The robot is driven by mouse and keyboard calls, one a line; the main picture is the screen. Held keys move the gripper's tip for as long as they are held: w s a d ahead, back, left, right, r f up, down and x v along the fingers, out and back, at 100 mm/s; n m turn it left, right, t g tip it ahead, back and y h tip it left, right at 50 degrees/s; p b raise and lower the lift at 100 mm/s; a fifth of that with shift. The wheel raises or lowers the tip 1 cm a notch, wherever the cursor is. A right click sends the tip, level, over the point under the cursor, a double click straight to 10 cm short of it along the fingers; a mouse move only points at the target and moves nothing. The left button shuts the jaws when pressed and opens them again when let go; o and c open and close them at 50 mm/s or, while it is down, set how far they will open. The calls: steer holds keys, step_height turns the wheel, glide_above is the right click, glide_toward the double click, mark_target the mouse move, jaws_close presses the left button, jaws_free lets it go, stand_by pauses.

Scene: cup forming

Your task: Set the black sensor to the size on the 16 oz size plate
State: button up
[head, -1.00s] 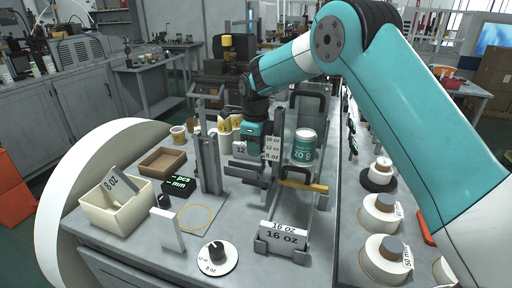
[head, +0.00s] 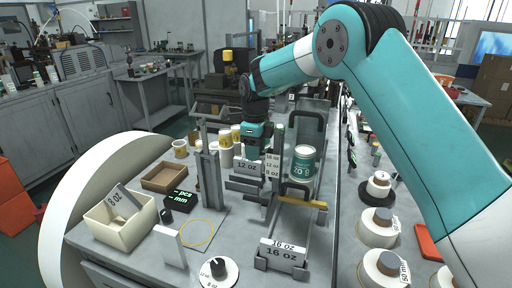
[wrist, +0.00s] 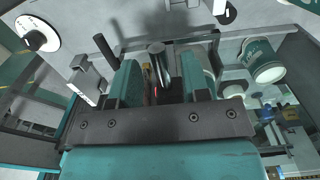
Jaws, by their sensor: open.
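The 16 oz size plate (head: 285,251) stands upright at the near end of the rail fixture, facing me. I cannot surely single out the black sensor; dark parts of the fixture lie under and around my gripper. My gripper (head: 254,155) is above the middle of the fixture, behind the 12 oz plate (head: 247,168) and left of the green-and-white cup (head: 302,163). In the wrist view its teal fingers (wrist: 161,85) are apart, with a metal-topped dark post (wrist: 159,58) showing between them. I cannot tell whether they touch it.
A white dial (head: 217,271) with a black knob lies at the front. A cream bin (head: 122,234) holds the 8 oz plate (head: 124,200). A brown tray (head: 163,178) and a black display (head: 181,200) are at left. An upright metal post (head: 209,182) stands left of my gripper.

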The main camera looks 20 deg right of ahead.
step_height(320, 180, up, 17)
steer(key=b, duration=0.1)
steer(key=shift+r+b, duration=0.2)
steer(key=shift+b, duration=0.2)
steer(key=shift+s, duration=0.1)
steer(key=s+a+f+n+y, duration=0.1)
steer(key=s+f+n, duration=0.2)
steer(key=s+n, duration=0.7)
steer(key=s+a+f+n+y, duration=0.1)
steer(key=s+a+f+n, duration=0.1)
steer(key=s+n, duration=0.9)
steer(key=s+a+f+n+y, duration=0.2)
steer(key=s+f+n, duration=0.2)
steer(key=s+n, duration=0.7)
steer(key=s, duration=0.6)
steer(key=shift+a, duration=0.15)
